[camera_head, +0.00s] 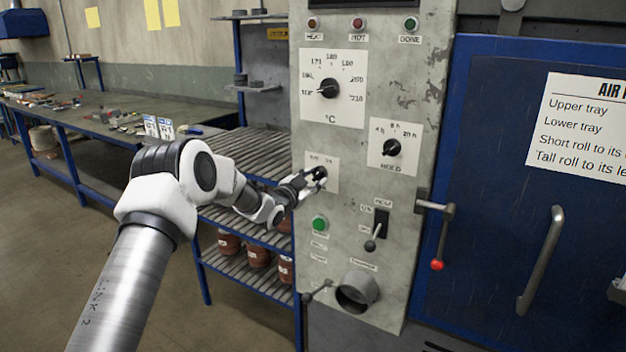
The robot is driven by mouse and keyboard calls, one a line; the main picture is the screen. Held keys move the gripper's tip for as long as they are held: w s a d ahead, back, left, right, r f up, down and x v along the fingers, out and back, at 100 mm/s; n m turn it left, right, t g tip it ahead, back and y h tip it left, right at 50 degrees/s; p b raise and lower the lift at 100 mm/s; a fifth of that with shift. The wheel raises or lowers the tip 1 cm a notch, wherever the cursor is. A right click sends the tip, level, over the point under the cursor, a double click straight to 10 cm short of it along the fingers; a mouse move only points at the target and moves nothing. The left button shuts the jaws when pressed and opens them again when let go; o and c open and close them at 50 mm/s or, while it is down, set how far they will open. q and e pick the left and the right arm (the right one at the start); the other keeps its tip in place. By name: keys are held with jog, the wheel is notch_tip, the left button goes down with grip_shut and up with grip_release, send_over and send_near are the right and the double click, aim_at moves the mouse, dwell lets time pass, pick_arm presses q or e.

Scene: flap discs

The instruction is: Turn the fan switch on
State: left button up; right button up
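A grey, worn control panel (400,95) stands upright in the middle of the head view. My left gripper (313,178) is at a small white plate (323,160) low on the panel's left side. A small dark rotary switch on that plate is partly hidden by the fingers. The plate's lettering is too small to read surely, so I cannot confirm it is the fan switch. The fingertips are at or just in front of the switch; whether they grip it I cannot tell. My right gripper is not in view.
Above are a °C dial (327,88) and a HOLD dial (392,147). Below are a green button (319,223), a toggle lever (376,232) and a round pipe opening (357,291). A blue door (490,150) with handles is right; shelves (262,152) stand left.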

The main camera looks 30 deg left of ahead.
pick_arm(q)
jog(key=s, duration=1.2)
jog(key=shift+a, duration=0.2)
